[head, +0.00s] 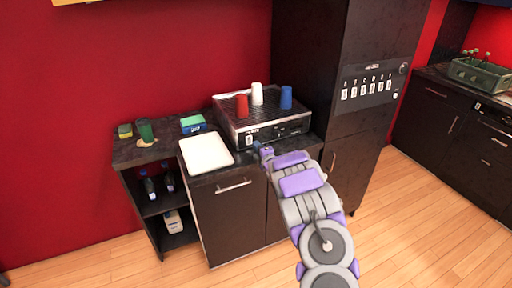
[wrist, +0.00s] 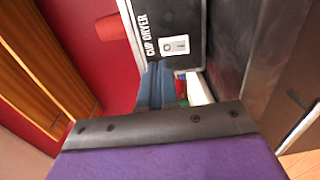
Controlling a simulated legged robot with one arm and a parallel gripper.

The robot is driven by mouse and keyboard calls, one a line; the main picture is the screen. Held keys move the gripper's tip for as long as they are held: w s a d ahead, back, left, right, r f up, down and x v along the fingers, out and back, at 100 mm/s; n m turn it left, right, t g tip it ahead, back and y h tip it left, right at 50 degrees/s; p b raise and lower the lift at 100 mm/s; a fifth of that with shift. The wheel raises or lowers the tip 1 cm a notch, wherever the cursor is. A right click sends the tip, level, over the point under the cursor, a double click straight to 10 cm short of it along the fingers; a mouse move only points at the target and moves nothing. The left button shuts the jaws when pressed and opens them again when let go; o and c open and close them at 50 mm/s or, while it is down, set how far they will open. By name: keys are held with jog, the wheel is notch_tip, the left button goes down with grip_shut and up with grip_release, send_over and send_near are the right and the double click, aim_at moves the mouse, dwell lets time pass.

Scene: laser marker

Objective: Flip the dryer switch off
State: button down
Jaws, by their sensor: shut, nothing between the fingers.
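The cup dryer (head: 285,128) is a dark metal box with a grated top on the counter. Its front label also shows in the wrist view (wrist: 150,47), reading "CUP DRYER". A white switch plate (wrist: 175,45) is on that front face beside the label; in the head view it is a small pale patch (head: 249,140) at the front's left. Whether the switch is on or off is too small to tell. My gripper (head: 259,147) is shut and empty, close in front of the switch's side of the dryer. In the wrist view its fingertips (wrist: 157,70) are just below the plate; contact cannot be told.
Red (head: 242,105), white (head: 257,94) and blue (head: 286,97) cups stand on the dryer. A white tray (head: 206,152) lies to its left, with a green cup (head: 145,130) farther left. A tall dark cabinet (head: 345,90) with a labelled panel stands right of the dryer.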

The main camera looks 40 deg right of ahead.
jog(key=p+v, duration=0.1)
jog(key=v, duration=0.7)
jog(key=shift+a, duration=0.2)
jog(key=shift+d, duration=0.3)
jog(key=shift+g, duration=0.3)
